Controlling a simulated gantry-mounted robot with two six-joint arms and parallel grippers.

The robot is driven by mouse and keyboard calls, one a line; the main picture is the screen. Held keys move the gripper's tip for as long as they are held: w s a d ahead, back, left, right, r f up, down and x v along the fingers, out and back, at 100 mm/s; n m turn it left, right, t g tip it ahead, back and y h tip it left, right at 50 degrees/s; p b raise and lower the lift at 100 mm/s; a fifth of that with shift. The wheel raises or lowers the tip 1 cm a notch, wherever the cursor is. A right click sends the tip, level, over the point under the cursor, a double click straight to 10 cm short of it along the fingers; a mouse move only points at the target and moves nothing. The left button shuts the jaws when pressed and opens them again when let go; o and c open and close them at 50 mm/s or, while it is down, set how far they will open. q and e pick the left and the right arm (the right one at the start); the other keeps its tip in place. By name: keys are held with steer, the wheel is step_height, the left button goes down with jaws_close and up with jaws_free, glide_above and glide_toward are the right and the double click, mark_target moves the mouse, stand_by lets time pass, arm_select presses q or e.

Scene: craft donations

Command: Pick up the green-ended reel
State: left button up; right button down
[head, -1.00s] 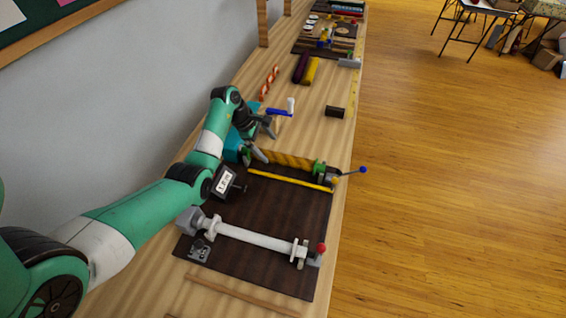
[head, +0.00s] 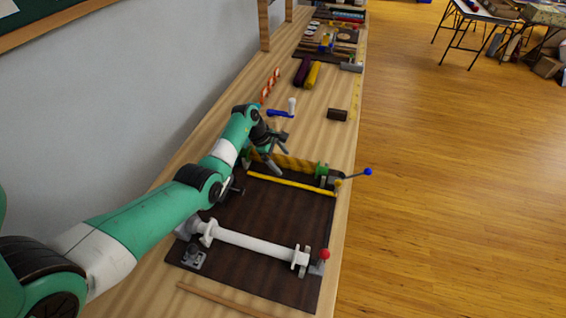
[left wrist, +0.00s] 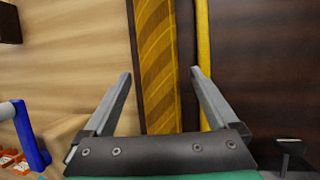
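The green-ended reel (head: 299,163) lies along the far edge of the dark board, wound with gold striped material. Its right green end (head: 321,170) shows by a blue-knobbed lever; the left end is partly behind my arm. My left gripper (head: 281,161) is open above the reel's left part. In the left wrist view, the reel's striped body (left wrist: 157,50) runs between the two open fingers (left wrist: 161,73), with nothing gripped. I cannot tell whether the fingers touch it. My right gripper is not in view.
A yellow rod (head: 292,184) lies close beside the reel. A white reel (head: 255,240) with a red-knobbed lever sits nearer on the dark board (head: 265,209). A blue-handled tool (head: 280,114), a dark cylinder (head: 337,115) and rolls lie farther along the bench.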

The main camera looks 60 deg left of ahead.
mark_target(284, 158)
arm_select(q)
jaws_close()
steer(key=shift+r, duration=0.15)
steer(key=shift+r, duration=0.25)
steer(key=r+p, duration=0.2)
steer(key=r, duration=0.1)
steer(key=shift+s+d+r+p, duration=0.1)
steer(key=shift+s+r+p, duration=0.1)
steer(key=shift+p, duration=0.15)
steer(key=s+d+r+p, duration=0.8)
steer(key=s+p, duration=0.1)
steer(key=s, duration=0.2)
steer(key=shift+r, duration=0.4)
